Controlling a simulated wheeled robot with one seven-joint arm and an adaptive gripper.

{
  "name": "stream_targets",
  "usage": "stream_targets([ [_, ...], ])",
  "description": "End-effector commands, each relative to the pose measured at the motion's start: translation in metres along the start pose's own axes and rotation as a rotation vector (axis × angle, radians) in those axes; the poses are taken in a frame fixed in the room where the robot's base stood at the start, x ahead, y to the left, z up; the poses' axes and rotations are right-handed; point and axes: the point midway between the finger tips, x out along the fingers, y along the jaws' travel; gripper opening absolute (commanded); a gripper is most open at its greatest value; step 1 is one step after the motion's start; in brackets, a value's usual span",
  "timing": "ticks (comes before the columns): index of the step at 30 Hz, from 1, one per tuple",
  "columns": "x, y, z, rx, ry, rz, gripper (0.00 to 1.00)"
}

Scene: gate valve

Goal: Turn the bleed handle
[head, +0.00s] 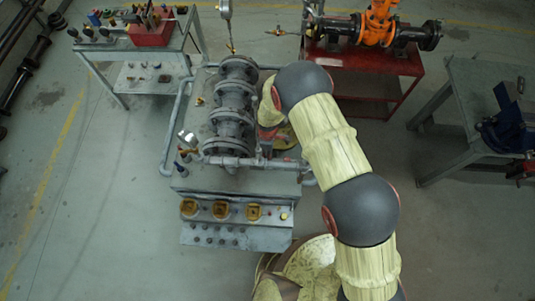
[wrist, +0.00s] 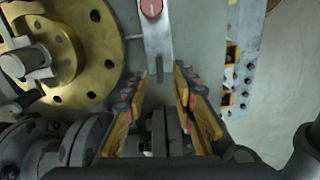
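In the wrist view, the two yellow-and-black fingers of my gripper (wrist: 161,72) stand apart, with a visible gap between them. A flat grey metal bar with a round red piece (wrist: 151,8) at its upper end runs down toward the fingertips. Its lower end shows between or just beyond the tips; I cannot tell whether they touch it. I cannot tell for certain whether this bar is the bleed handle. In the head view, my arm reaches over the right side of the grey valve assembly (head: 233,105), and my gripper is mostly hidden beneath the arm.
A brass flange (wrist: 72,45) is close on the left in the wrist view. The valve bench (head: 235,238) has yellow-framed gauges in front. A tool table (head: 130,45), a red stand (head: 370,88) with an orange valve, and a grey table (head: 455,95) surround it.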

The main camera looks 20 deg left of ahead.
Motion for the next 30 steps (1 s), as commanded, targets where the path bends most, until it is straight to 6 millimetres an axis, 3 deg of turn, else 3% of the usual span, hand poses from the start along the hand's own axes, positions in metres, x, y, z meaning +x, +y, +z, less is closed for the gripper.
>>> stream_targets([
  [9, 0.031, 0.001, 0.0, 0.001, 0.0, 0.001, 0.27],
  [20, 0.036, 0.001, 0.0, 0.001, 0.001, 0.001, 0.27],
  [30, 0.036, 0.0, 0.0, 0.001, 0.001, 0.001, 0.08],
])
